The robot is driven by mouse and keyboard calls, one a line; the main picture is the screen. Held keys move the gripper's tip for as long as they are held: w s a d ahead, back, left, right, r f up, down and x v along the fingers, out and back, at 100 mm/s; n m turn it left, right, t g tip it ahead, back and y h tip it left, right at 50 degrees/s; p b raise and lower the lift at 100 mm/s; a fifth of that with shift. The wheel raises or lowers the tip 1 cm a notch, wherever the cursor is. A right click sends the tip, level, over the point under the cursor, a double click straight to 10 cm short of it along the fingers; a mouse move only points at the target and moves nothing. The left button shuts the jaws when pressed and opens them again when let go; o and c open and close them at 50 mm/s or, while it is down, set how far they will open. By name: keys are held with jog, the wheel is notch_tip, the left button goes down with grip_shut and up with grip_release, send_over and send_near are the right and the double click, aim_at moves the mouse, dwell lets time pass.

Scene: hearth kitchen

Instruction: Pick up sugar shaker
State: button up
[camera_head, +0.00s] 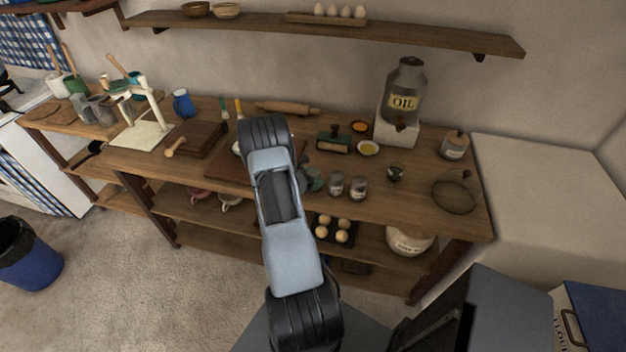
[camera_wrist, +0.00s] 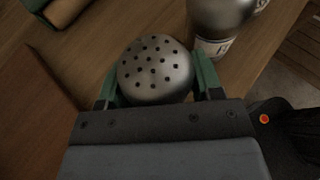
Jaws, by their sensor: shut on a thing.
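A metal shaker with a domed, holed top (camera_wrist: 155,66) stands between the green fingers of my gripper (camera_wrist: 158,82) in the wrist view. The fingers are shut on its two sides. Its label is hidden, so I cannot read whether it says sugar. In the head view my gripper (camera_head: 314,180) is at the worktable, partly hidden by my arm. I cannot tell whether the held shaker is clear of the wood. Two similar shakers stand just to its right, one nearer (camera_head: 336,185) and one farther (camera_head: 358,188); the nearer also shows in the wrist view (camera_wrist: 220,18).
A brown board (camera_wrist: 35,110) lies left of the gripper. A shelf (camera_head: 430,35) runs above.

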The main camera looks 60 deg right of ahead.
jog(key=c, duration=0.4)
jog(key=shift+r, duration=0.1)
